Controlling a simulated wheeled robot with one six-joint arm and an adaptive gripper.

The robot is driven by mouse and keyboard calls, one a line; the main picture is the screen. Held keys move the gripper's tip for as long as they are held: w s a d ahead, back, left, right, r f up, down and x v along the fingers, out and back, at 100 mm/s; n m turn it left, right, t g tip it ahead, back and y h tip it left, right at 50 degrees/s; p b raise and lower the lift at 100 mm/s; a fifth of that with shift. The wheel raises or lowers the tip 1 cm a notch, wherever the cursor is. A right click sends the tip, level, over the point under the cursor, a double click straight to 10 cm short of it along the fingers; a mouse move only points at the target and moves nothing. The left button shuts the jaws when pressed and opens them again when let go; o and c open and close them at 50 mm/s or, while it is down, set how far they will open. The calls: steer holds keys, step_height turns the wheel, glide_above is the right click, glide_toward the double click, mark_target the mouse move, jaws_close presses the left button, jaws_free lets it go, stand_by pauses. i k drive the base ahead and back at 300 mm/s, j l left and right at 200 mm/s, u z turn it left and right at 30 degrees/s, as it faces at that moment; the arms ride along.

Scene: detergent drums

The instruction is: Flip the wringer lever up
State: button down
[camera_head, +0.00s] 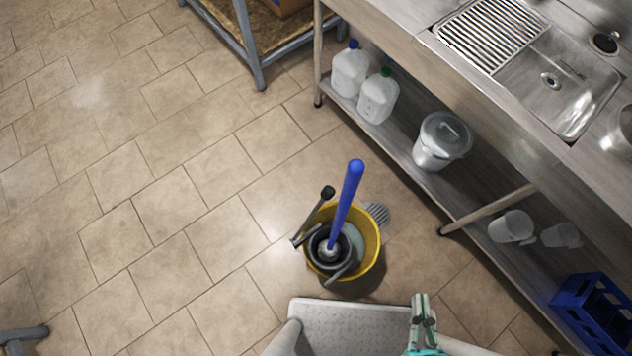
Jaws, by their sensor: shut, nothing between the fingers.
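A yellow mop bucket (371,258) stands on the tiled floor near the picture's middle. A dark wringer (317,256) sits in its left part. The wringer lever (315,213) is a grey bar with a black knob, slanting to the upper right from the wringer's left side. A blue mop handle (347,200) rises from the wringer, just right of the lever. My gripper (422,297) is shut and empty, below and to the right of the bucket and apart from the lever.
A steel sink counter (480,95) runs along the right. Its lower shelf (405,140) holds two white jugs (363,83), a lidded pail (441,141), and a blue crate (592,310). The floor (150,220) to the left is clear.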

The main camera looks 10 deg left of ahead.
mark_target(328, 192)
steer(key=k+j, duration=0.1)
steer(key=j, duration=0.3)
steer(key=k+j, duration=0.1)
steer(key=j, duration=0.25)
steer(key=i+j, duration=0.1)
steer(key=j, duration=0.25)
steer(key=i+j, duration=0.1)
steer(key=j, duration=0.3)
steer(key=i+j+u, duration=0.1)
steer(key=j, duration=0.25)
steer(key=i+j, duration=0.15)
steer(key=j, duration=0.2)
steer(key=i+j, duration=0.1)
steer(key=j, duration=0.25)
steer(key=u, duration=0.05)
